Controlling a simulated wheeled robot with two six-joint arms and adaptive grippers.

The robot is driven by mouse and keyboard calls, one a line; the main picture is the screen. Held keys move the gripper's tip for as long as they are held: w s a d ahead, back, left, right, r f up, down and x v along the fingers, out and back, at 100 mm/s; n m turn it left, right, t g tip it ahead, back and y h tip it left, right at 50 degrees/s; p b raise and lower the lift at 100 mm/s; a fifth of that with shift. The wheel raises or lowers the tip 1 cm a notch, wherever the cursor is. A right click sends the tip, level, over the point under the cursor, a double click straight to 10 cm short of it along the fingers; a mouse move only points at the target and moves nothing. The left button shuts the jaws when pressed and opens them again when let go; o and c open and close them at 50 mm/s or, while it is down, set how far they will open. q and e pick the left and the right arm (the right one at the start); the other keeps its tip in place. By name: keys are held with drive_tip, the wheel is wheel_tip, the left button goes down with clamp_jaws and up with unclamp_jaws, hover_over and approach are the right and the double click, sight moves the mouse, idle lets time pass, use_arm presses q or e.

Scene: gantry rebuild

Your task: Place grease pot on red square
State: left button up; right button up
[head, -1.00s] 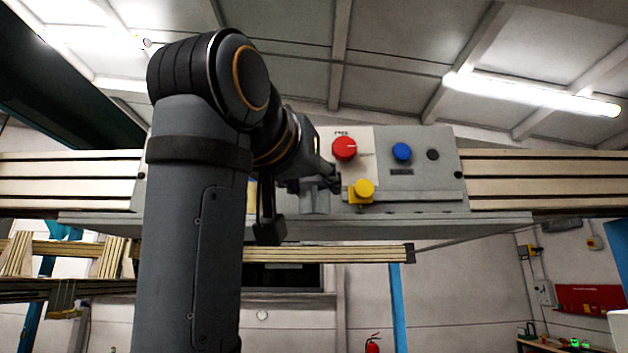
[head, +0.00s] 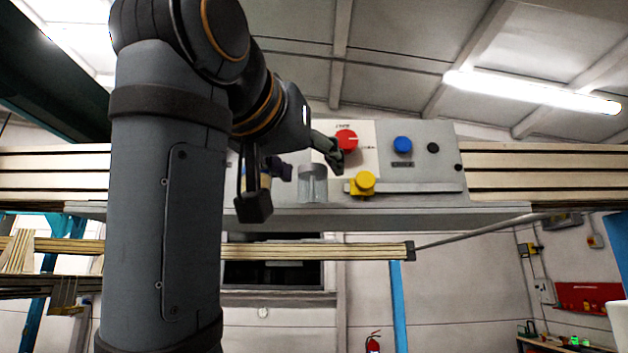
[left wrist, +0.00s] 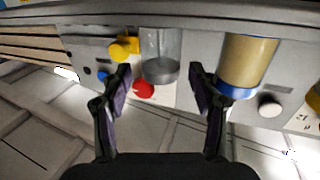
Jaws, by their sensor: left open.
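A grey, see-through cylinder (head: 313,184) stands upright on the ledge, and the left wrist view (left wrist: 160,52) shows it beyond and between my fingertips. A tan cylinder with a blue band (left wrist: 247,62) is beside it in the left wrist view; in the head view my arm mostly hides it. I cannot tell which of them is the grease pot. My left gripper (head: 294,180) is open, its fingers (left wrist: 160,82) apart with nothing gripped between them. No red square is visible. My right gripper is not in view.
The grey ledge (head: 420,214) carries a back panel with a red knob (head: 347,140), a blue button (head: 402,144) and a yellow knob (head: 364,182) close right of the grey cylinder. Slatted beams (head: 540,176) flank the panel.

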use_arm(q)
drive_tip(key=b+v, duration=0.3)
drive_tip(key=v, duration=0.6)
drive_tip(key=shift+b, duration=0.35)
drive_tip(key=shift+s+a, duration=0.1)
